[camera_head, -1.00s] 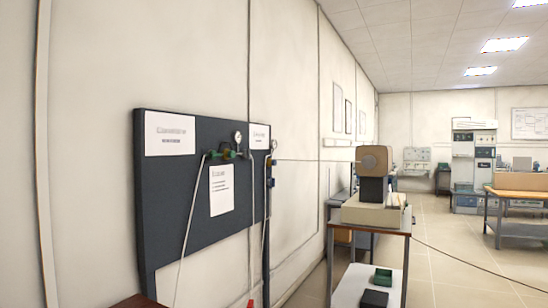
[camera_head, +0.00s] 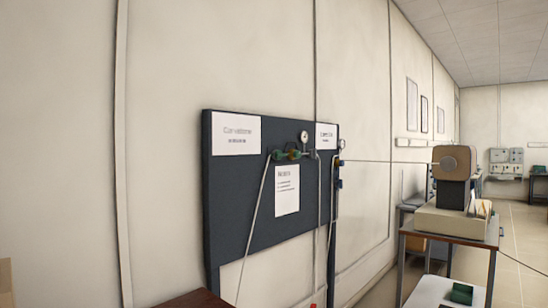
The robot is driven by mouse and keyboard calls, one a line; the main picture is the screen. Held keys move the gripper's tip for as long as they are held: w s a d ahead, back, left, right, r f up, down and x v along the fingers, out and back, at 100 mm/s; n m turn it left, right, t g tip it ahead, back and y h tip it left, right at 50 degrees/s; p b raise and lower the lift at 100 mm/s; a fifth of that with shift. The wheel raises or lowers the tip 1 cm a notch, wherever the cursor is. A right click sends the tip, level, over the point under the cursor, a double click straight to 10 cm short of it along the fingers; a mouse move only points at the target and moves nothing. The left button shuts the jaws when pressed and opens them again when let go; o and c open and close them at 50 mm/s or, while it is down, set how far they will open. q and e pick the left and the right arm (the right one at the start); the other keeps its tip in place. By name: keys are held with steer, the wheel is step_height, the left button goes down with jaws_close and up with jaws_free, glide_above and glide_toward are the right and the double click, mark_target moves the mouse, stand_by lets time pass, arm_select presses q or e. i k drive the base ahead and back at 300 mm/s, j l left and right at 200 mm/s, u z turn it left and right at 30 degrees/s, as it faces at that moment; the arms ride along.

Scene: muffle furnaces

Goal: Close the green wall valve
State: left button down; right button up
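The green wall valve (camera_head: 278,155) is a small green knob at the left end of a short fitting on a dark wall panel (camera_head: 240,205). An orange-brown part (camera_head: 294,154) and another green part sit just right of it. A round pressure gauge (camera_head: 304,136) stands above the fitting. A pale hose (camera_head: 255,217) hangs from the fitting down to the lower left. The valve's exact handle position is too small to tell. Neither of my grippers is in view.
A dark red-brown surface (camera_head: 195,300) shows at the bottom. Open floor lies at the far right.

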mark_target(279, 155)
steer(key=l+z, duration=0.1)
steer(key=i+l, duration=0.3)
steer(key=l, duration=0.2)
steer(key=i+l+z, duration=0.1)
steer(key=i+l, duration=0.25)
steer(key=l, duration=0.2)
steer(key=i+l, duration=0.35)
steer(key=l, duration=0.15)
steer(key=i+l+z, duration=0.1)
steer(key=i+l, duration=0.25)
steer(key=l, duration=0.15)
steer(key=i+l, duration=0.25)
steer(key=i, duration=0.25)
steer(key=i+l+z, duration=0.1)
steer(key=i+l, duration=0.15)
steer(key=i, duration=0.2)
steer(key=i+l+z, duration=0.1)
steer(key=i, duration=0.4)
steer(key=i+j, duration=0.2)
steer(key=j, duration=0.15)
steer(key=i+j+z, duration=0.1)
steer(key=i+j, duration=0.3)
steer(key=j, duration=0.25)
steer(key=i+j, duration=0.2)
steer(key=j, duration=0.15)
steer(key=z, duration=0.05)
